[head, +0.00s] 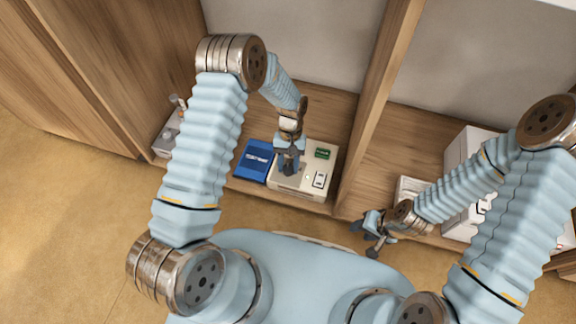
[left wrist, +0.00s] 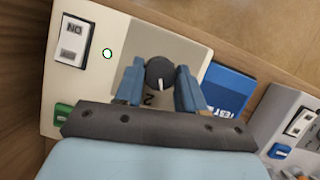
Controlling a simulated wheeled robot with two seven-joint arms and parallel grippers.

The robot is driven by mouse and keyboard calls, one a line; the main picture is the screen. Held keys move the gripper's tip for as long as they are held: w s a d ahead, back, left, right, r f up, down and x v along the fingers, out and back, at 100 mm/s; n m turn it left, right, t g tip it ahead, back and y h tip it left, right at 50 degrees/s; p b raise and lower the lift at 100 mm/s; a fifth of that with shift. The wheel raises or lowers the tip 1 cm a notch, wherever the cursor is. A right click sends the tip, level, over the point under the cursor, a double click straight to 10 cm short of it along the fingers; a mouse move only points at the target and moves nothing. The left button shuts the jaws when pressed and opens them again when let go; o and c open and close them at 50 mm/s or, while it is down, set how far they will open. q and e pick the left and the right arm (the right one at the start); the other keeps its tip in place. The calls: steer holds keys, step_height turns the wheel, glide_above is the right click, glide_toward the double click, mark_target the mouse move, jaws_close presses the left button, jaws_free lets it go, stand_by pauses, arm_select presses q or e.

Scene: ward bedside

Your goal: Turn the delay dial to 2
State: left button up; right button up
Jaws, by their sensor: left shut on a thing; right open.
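The delay dial (left wrist: 159,72) is a dark round knob with a white pointer mark, on a grey plate of the cream control box (head: 285,190). The box also shows in the left wrist view (left wrist: 112,25). The blue fingers of my left gripper (left wrist: 160,84) are shut on the dial, one on each side. The pointer faces toward the gripper's palm, near a printed 2 (left wrist: 148,99) but slightly to its right. Other numerals are hidden or unreadable. In the head view my left gripper (head: 290,166) covers the dial. My right gripper (head: 372,237) is open and empty, away from the box.
The box carries a rocker switch (left wrist: 72,41), a small round green light (left wrist: 107,53) and a green label (head: 324,153). A blue booklet (head: 254,160) lies beside it. A grey device (head: 167,140) stands at far left. A wooden divider (head: 372,110) rises right of the box.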

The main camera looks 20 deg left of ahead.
arm_select(q)
steer(key=m+y+b, duration=0.1)
steer(key=m, duration=0.3)
steer(key=shift+d+m+y, duration=0.1)
steer(key=shift+m+y, duration=0.2)
steer(key=shift+y, duration=0.1)
stand_by(0.4)
steer(key=o, duration=1)
steer(key=p+v, duration=0.1)
steer(key=v, duration=1.3)
steer(key=shift+s+d, duration=0.1)
steer(key=shift+s, duration=0.1)
